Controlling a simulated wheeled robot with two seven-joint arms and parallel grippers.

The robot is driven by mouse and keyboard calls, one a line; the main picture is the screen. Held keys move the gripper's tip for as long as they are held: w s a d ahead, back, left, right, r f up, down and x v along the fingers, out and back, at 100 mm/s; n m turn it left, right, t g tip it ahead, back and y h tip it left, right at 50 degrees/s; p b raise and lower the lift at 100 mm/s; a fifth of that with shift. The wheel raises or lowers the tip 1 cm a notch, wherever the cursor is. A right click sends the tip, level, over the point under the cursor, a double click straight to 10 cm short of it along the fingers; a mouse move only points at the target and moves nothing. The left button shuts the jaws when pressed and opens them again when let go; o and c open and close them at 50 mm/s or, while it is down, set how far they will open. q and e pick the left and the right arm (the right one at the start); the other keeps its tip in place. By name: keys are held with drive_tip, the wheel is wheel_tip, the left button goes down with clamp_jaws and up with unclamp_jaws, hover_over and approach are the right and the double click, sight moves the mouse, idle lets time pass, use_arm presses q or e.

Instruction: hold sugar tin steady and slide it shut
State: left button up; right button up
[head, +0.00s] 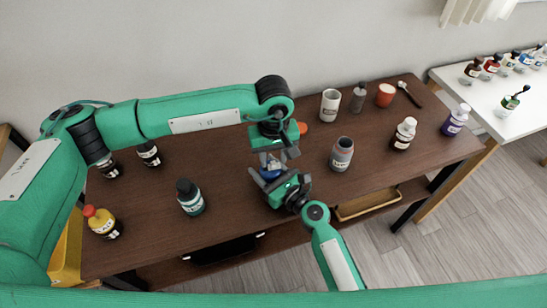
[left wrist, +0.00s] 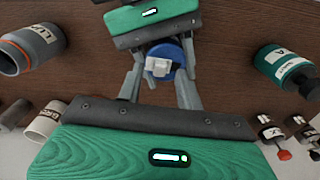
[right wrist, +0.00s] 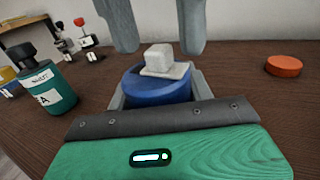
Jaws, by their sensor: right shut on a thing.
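The sugar tin (right wrist: 158,88) is a round blue tin with a pale grey slab and block-shaped knob (right wrist: 160,60) on top. It stands on the brown table and also shows in the left wrist view (left wrist: 176,72); in the head view (head: 270,173) my grippers partly hide it. My right gripper (right wrist: 158,96) is shut on the tin's sides, low down. My left gripper (right wrist: 158,25) is above the tin, its two fingers apart on either side of the knob, with gaps showing. It also shows in the head view (head: 272,153).
An orange-red disc (right wrist: 284,66) lies on the table near the tin. A grey jar (head: 342,155) stands right of my grippers and a dark teal bottle (head: 190,198) left. Mugs and bottles stand farther right.

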use_arm(q)
drive_tip(key=shift+f, duration=0.55)
clamp_jaws()
drive_tip(key=shift+s+a, duration=0.2)
drive_tip(key=shift+a, duration=0.7)
unclamp_jaws()
drive_tip(key=shift+d, duration=0.1)
drive_tip(key=shift+r, duration=0.15)
